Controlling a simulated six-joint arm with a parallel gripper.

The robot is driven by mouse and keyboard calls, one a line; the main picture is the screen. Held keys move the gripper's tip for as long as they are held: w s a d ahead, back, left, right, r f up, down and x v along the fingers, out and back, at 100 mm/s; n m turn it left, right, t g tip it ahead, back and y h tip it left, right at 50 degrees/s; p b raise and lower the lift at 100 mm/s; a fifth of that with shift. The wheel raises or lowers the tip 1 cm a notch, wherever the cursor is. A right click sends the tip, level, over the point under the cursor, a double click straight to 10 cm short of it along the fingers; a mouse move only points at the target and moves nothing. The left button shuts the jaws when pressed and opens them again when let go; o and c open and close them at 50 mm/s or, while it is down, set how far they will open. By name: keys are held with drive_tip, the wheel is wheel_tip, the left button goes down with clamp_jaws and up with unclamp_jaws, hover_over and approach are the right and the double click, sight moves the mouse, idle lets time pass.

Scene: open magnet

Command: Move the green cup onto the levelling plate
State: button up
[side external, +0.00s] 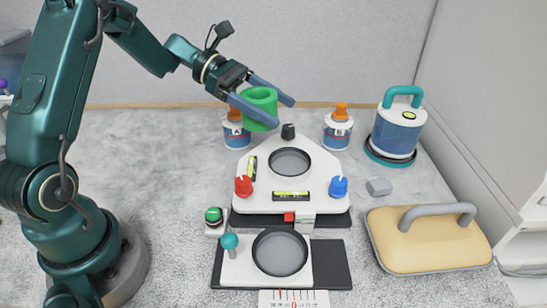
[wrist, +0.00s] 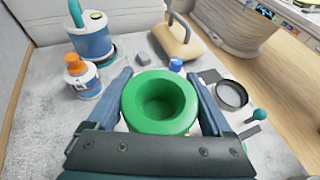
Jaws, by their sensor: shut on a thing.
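The green cup (side external: 260,101) is held in the air, just behind the back end of the white levelling plate in the side view. It is thick-walled, and its open top faces the wrist camera (wrist: 160,104). My gripper (side external: 283,113) has its two blue-grey fingers shut on the cup's sides, one on each side in the wrist view (wrist: 160,76). The levelling plate (side external: 262,205) has a dark round recess (side external: 290,162), two yellow-green bubble levels, a red knob (side external: 243,186), a blue knob (side external: 338,187) and a black knob (side external: 288,131). In the wrist view the cup hides most of the plate.
Orange-capped bottles A (side external: 236,130) and B (side external: 337,128) stand behind the plate. A teal-handled canister (side external: 397,130), a grey block (side external: 379,187) and a yellow handled lid (side external: 430,240) are to the right. A white stand with a dark dish (side external: 280,252) sits in front.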

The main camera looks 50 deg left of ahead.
drive_tip(key=x, duration=0.5)
drive_tip(key=f+x, duration=0.1)
drive_tip(key=x, duration=0.1)
drive_tip(key=shift+s+d+f, duration=0.1)
drive_tip(key=shift+s+d, duration=0.15)
drive_tip(key=shift+f, duration=2)
drive_tip(key=shift+f, duration=0.3)
drive_tip(key=o, duration=1.3)
drive_tip(key=shift+o, duration=0.2)
